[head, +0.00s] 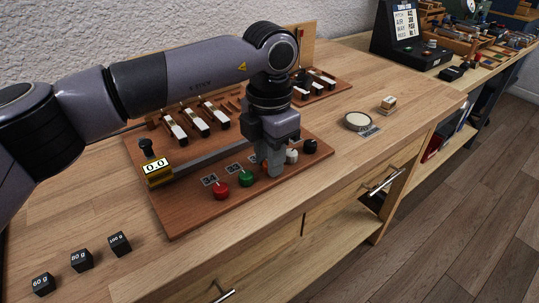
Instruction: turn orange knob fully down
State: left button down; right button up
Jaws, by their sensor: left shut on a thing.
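My left gripper (273,163) points down over the row of knobs at the front of the brown wooden board (178,219). It is shut on the orange knob (265,168), which stands between the green knob (246,179) and the white knob (291,156). The fingers hide most of the orange knob, and its pointer cannot be read. The red knob (221,191) is at the left of the row and the black knob (310,146) at the right. My right gripper is not in view.
A yellow display (157,171) reading 0.0 stands on the board's left. White keys (215,113) line its back. Several black weight cubes (81,260) lie at the front left. A round pale dish (357,121) and a small block (388,104) sit to the right.

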pick_arm(q)
jog(key=shift+r, duration=0.1)
jog(key=c, duration=1.2)
grip_release()
jog(key=shift+o, duration=0.2)
notch_tip(320, 180, up, 7)
jog(key=shift+r, duration=0.1)
